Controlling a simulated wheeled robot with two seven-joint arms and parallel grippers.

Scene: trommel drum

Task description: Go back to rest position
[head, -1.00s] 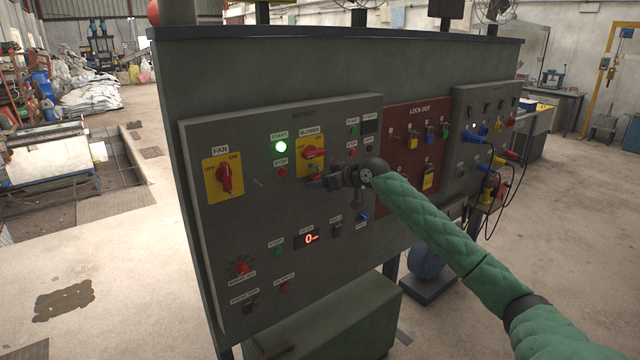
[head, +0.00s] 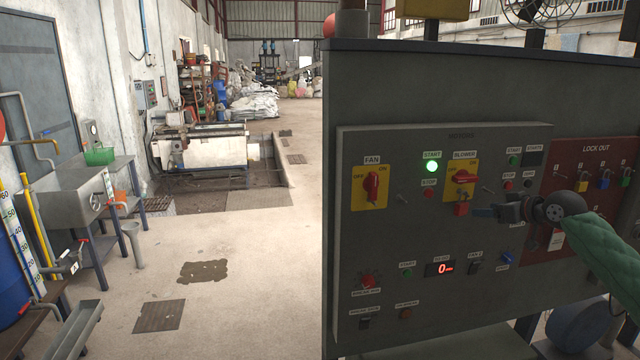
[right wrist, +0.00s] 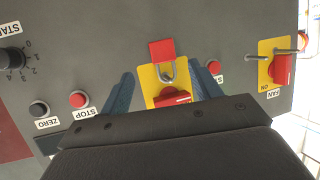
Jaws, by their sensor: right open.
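My right gripper (head: 478,212) is in front of the control panel (head: 410,225), just right of the red padlock (head: 461,209) under the yellow blower switch (head: 461,179). In the right wrist view its two blue fingers (right wrist: 165,88) are spread apart with nothing held between them. The padlock (right wrist: 162,50) shows there with its shackle through the blower switch plate (right wrist: 150,84), beyond the fingers. The yellow fan switch (head: 371,185) with its red knob is to the left on the panel. My left gripper is not in view.
A red lock-out board (head: 590,190) with several padlocks is at the right. A lit green start lamp (head: 432,166) and a red display (head: 439,269) are on the panel. Open floor (head: 250,280) lies left, with a sink (head: 75,195) and blue drum (head: 12,290) beyond.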

